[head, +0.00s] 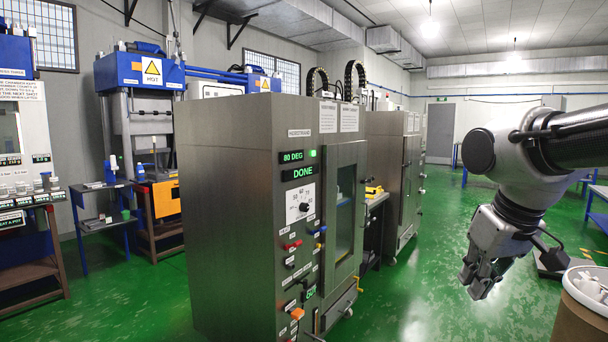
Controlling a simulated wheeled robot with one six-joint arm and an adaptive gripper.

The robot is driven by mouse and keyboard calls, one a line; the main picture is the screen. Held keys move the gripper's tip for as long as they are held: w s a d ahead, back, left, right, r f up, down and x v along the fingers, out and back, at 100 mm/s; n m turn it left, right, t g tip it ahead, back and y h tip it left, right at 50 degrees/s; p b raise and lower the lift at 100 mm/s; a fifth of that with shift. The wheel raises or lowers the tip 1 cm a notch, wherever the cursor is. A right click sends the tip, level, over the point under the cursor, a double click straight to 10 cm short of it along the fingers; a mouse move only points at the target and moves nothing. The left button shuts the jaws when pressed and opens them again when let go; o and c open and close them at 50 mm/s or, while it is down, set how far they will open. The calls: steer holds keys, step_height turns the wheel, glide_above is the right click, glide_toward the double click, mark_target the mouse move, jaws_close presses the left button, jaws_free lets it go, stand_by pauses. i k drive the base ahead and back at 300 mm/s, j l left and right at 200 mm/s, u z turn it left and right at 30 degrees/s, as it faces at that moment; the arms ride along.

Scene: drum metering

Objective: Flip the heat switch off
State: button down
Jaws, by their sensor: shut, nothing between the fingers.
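A tall grey metal cabinet (235,200) stands in the middle of the head view. Its front panel shows a green display (298,156) reading 80 DEG and DONE, with a round dial (304,207) below. Under the dial is a red switch (292,245); small labels beside it are too blurred to read surely, so I cannot confirm which control is the heat switch or its position. My gripper (479,290) hangs at the right, pointing down, shut and empty, well apart from the panel.
Blue and orange controls sit on the same panel, beside a windowed cabinet door (344,220). An open drum (582,308) stands at the lower right, close to my gripper. A second cabinet (392,180) stands behind. Green floor (425,290) between cabinet and gripper is clear.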

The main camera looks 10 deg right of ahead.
mark_target(298, 243)
steer(key=i+j+u, duration=0.1)
steer(key=i+j, duration=0.35)
steer(key=i+j+u, duration=0.15)
steer(key=i+j, duration=0.2)
steer(key=i, duration=0.2)
